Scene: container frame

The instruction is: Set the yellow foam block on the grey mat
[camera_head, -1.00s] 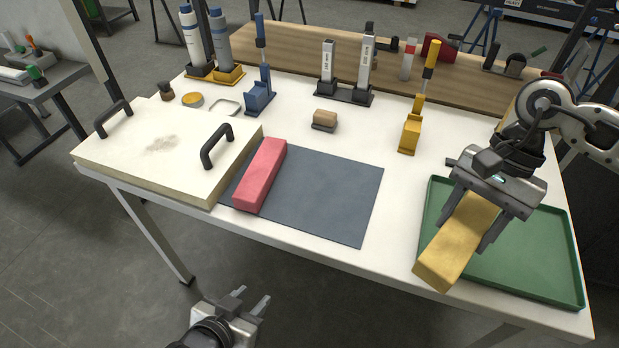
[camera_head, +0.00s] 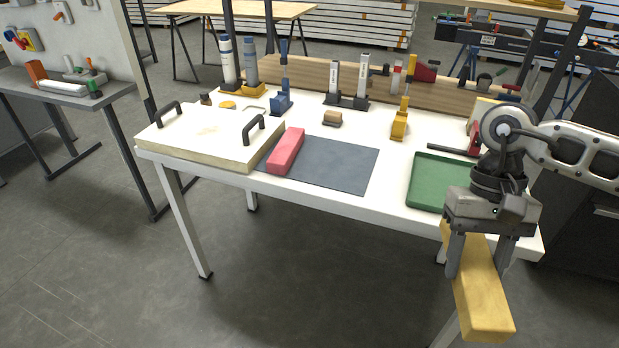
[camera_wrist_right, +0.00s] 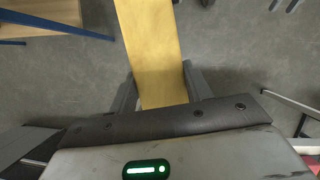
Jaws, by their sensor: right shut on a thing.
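The yellow foam block (camera_head: 481,297) is a long bar held in my right gripper (camera_head: 479,258), in front of the table's front right edge. The right wrist view shows the yellow foam block (camera_wrist_right: 153,50) between the two fingers of my right gripper (camera_wrist_right: 158,92), over the grey floor. The grey mat (camera_head: 340,165) lies flat on the white table, left of the green tray. A red block (camera_head: 286,151) lies on the mat's left end. My left gripper is not in view.
The green tray (camera_head: 428,183) on the table's right looks empty, partly hidden by my right arm. A cream board with two black handles (camera_head: 205,139) lies left of the mat. A blue clamp (camera_head: 281,98), a yellow clamp (camera_head: 400,122) and a wooden brush (camera_head: 332,118) stand behind.

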